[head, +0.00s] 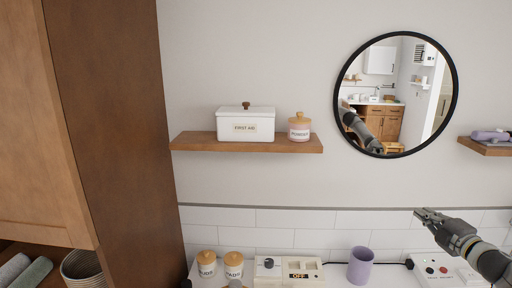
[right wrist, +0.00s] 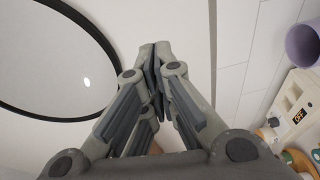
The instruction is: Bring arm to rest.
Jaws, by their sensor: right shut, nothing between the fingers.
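My right gripper (head: 428,214) comes in from the right edge in the head view, above the right end of the counter and in front of the wall. In the right wrist view its fingers (right wrist: 157,62) are together with nothing between them. It touches no object that I can see. My left gripper is not in view.
A wooden shelf (head: 190,143) holds a white first aid box (head: 245,124) and a powder jar (head: 299,127). The counter below carries a purple cup (head: 360,265), lidded jars (head: 233,264) and a device reading OFF (head: 299,276). A tall cabinet (head: 110,100) stands left.

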